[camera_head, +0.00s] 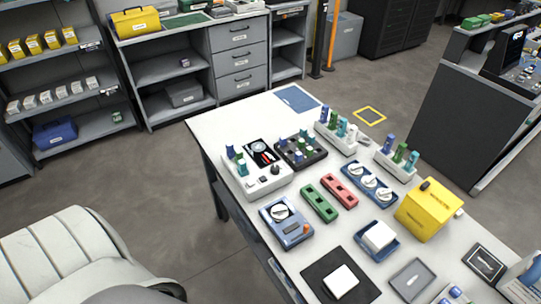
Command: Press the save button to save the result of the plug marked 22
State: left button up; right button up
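No label reading 22 can be made out, so I cannot tell which plug is marked 22. Small blue, green and teal plugs stand upright in a white rack (333,137) at the table's back and in another white rack (407,172) at the right. A white instrument (262,183) with a black dial face and a red mark has plugs at its left end. A blue-grey device (274,228) with a round white dial has a small orange-red spot (306,229) at its right end. I cannot read which control is the save button. Neither gripper is in view.
The white table (222,122) also bears a black block (318,158) with plugs, green (319,202) and red (340,191) holders, a blue tray (351,178) with round white pieces, and a yellow box (428,208). Shelves and drawers stand behind. The table's back left is clear.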

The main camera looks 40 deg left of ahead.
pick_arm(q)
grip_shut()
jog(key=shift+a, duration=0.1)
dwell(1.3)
